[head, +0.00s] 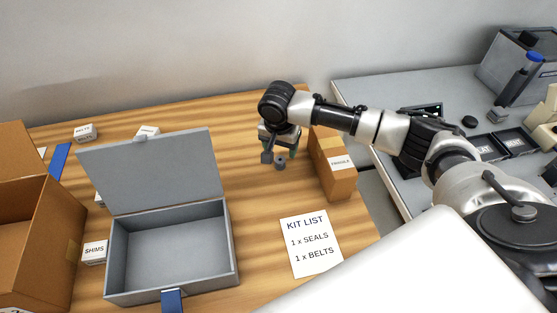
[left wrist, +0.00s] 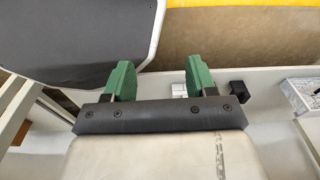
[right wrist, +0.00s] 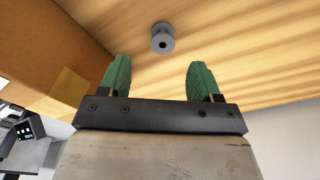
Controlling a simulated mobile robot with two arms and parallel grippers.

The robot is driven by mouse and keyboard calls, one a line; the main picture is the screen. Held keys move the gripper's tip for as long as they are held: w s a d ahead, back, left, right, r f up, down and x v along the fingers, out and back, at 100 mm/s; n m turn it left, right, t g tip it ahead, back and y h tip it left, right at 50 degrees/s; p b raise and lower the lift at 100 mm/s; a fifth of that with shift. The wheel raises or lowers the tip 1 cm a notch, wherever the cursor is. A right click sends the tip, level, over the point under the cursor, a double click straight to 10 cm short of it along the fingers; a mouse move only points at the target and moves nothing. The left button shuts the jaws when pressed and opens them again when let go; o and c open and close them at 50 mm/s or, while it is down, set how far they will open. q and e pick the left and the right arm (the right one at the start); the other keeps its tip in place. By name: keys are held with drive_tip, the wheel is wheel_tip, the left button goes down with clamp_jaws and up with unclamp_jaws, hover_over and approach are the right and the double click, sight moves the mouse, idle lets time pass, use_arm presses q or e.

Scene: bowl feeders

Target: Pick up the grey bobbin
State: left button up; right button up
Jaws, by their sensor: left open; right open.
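The grey bobbin (head: 280,163) stands on the wooden table, left of the cardboard box marked FRAGILE. In the right wrist view the bobbin (right wrist: 162,38) shows as a small grey spool with a dark centre hole, beyond the fingertips and between their lines. My right gripper (right wrist: 158,78) is open with green fingers and nothing between them. In the head view my right gripper (head: 278,146) hangs just behind and above the bobbin, partly hidden by its own wrist. My left gripper (left wrist: 157,75) is open and empty, away from the bobbin; it is not seen in the head view.
The FRAGILE box (head: 334,170) stands close to the right of my right gripper. An open grey case (head: 228,245) sits at the left front, near a KIT LIST sheet (head: 311,243). A large cardboard box (head: 60,240) is at far left. Table between case and bobbin is clear.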

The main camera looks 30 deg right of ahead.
sight(280, 160)
drive_tip(key=f, duration=0.6)
drive_tip(key=shift+w+d+f, duration=0.1)
drive_tip(key=shift+w+f, duration=0.15)
drive_tip(key=shift+w, duration=0.05)
drive_tip(key=shift+c, duration=0.3)
drive_tip(key=c, duration=0.9)
